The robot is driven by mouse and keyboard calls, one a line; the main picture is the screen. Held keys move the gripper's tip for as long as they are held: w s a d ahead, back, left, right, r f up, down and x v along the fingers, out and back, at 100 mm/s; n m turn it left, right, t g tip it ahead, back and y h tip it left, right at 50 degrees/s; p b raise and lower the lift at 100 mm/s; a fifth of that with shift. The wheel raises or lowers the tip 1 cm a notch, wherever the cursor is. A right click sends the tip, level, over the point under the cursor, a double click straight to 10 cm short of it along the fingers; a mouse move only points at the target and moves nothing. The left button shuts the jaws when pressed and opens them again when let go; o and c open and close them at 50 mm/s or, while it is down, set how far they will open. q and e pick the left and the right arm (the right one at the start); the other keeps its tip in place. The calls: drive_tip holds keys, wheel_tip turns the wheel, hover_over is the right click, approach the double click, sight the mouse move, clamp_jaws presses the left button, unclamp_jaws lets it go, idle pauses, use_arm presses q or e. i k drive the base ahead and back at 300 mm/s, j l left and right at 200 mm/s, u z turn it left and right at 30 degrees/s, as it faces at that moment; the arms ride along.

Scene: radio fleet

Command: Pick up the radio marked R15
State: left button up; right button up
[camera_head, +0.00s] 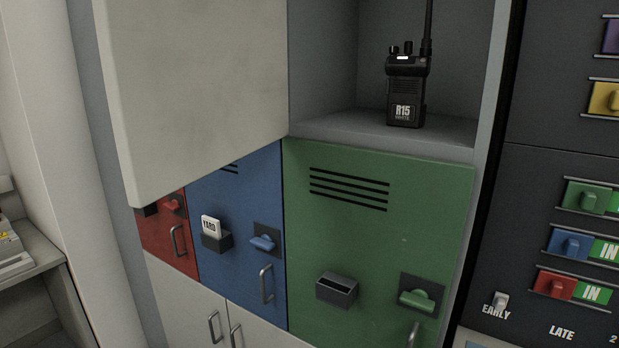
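The radio marked R15 (405,90) is black with an upright antenna and a white label reading R15 with a smaller line under it. It stands upright on the floor of an open grey compartment (445,137), toward the right side. The top of its antenna runs out of the frame. Neither of my grippers shows in the head view.
A pale open door panel (195,90) stands out left of the compartment. Below are a green door (380,240), a blue door (245,190) and a red door (155,235), with handles and coloured latches. A dark board (540,180) with coloured sliders is at the right.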

sight(406, 107)
drive_tip(key=i+j+z, duration=0.2)
drive_tip(key=j+z, duration=0.15)
drive_tip(key=j, duration=0.25)
drive_tip(key=i+j+z, duration=0.15)
drive_tip(key=j+z, duration=0.2)
drive_tip(key=j, duration=0.3)
drive_tip(key=j+z, duration=0.4)
drive_tip(key=j, duration=0.3)
drive_tip(key=k+u, duration=0.25)
drive_tip(key=l+u, duration=0.1)
drive_tip(key=u, duration=0.2)
